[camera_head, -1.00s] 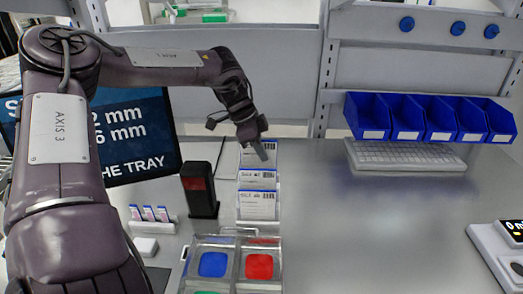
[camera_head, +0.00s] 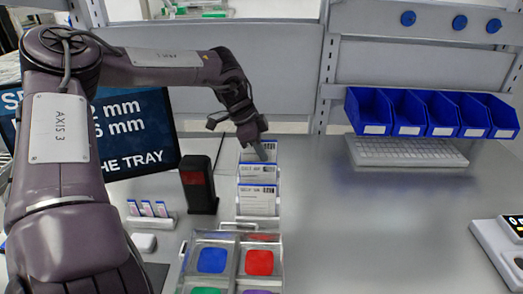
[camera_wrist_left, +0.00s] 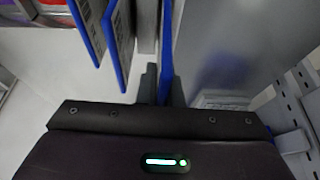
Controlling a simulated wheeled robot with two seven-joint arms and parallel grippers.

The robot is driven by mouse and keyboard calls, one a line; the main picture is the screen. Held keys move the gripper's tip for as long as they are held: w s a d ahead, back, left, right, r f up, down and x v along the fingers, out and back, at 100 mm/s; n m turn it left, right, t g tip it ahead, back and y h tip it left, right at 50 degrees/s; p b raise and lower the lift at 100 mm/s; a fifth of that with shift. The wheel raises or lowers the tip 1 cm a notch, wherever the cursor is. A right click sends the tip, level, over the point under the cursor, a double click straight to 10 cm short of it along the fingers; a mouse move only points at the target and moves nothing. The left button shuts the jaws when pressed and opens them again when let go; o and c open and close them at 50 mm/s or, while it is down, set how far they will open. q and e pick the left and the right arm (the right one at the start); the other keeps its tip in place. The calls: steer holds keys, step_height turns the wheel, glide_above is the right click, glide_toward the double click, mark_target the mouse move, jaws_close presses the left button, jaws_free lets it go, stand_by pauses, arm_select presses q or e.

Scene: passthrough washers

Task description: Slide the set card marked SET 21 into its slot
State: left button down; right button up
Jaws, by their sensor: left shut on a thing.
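A white card with a blue top edge (camera_head: 249,155) stands at the back of the card rack (camera_head: 240,213). My left gripper (camera_head: 262,150) is at its upper right corner; in the left wrist view its fingers (camera_wrist_left: 164,88) are shut on this card, whose blue edge (camera_wrist_left: 167,45) runs between them. Two more blue-edged cards, a middle card (camera_head: 258,173) and a front card (camera_head: 257,199), stand in the rack nearer to me. Their print is too small to read surely, and the held card's marking is partly hidden. I cannot tell how deep the held card sits. My right gripper is out of view.
A black stand with a red panel (camera_head: 199,186) is close left of the rack. A metal tray with coloured compartments (camera_head: 235,240) lies in front. Blue bins (camera_head: 430,112) and a keyboard (camera_head: 407,152) are at the back right. The middle right of the table is clear.

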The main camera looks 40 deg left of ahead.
arm_select(q)
steer(key=shift+f, duration=0.15)
steer(key=c, duration=0.9)
jaws_free()
steer(key=shift+c, duration=0.2)
steer(key=shift+r+p, duration=2.75)
steer(key=shift+r, duration=1.8)
steer(key=shift+f, duration=0.1)
